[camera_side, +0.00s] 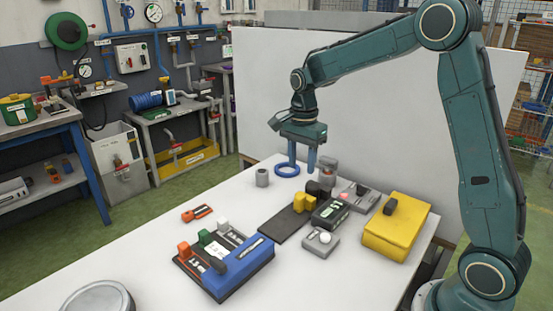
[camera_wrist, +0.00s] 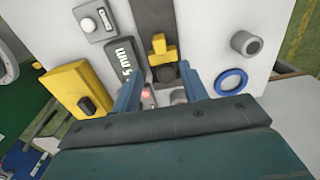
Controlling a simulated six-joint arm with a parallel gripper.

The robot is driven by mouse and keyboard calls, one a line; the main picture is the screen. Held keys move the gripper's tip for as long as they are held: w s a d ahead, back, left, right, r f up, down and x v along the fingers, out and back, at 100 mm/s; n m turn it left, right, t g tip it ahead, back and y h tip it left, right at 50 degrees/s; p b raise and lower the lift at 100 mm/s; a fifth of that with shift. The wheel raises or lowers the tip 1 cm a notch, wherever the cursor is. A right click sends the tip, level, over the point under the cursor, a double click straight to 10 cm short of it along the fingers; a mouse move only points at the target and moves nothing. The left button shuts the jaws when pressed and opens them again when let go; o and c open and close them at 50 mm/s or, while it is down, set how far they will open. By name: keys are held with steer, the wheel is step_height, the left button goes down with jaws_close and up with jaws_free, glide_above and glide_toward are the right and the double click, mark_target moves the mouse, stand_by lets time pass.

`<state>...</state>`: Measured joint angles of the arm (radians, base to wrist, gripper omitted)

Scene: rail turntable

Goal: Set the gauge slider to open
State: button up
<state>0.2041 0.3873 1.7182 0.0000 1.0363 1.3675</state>
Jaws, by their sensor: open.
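The gauge appears to be the dark box with a lit display (camera_side: 330,212), lying beside a dark rail (camera_side: 280,229); it shows in the wrist view (camera_wrist: 120,62) with "mm" on it. A stepped yellow block (camera_side: 303,203) sits at the rail's far end, a dark round part behind it; the wrist view shows the block too (camera_wrist: 162,50). Which part is the slider, I cannot tell. My gripper (camera_side: 301,168) points down above the far side of the table, fingers apart with nothing between them. In the wrist view my gripper (camera_wrist: 162,80) is beyond the rail's end.
A blue ring (camera_side: 277,171) and grey cylinder (camera_side: 262,178) lie left of the rail's end. A yellow box with a black knob (camera_side: 400,222) stands right, a grey button box (camera_side: 320,243) in front. A blue panel with coloured levers (camera_side: 240,273) is nearer.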

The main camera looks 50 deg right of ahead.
mark_target(300, 196)
step_height(300, 196, down, 12)
stand_by(0.6)
jaws_close()
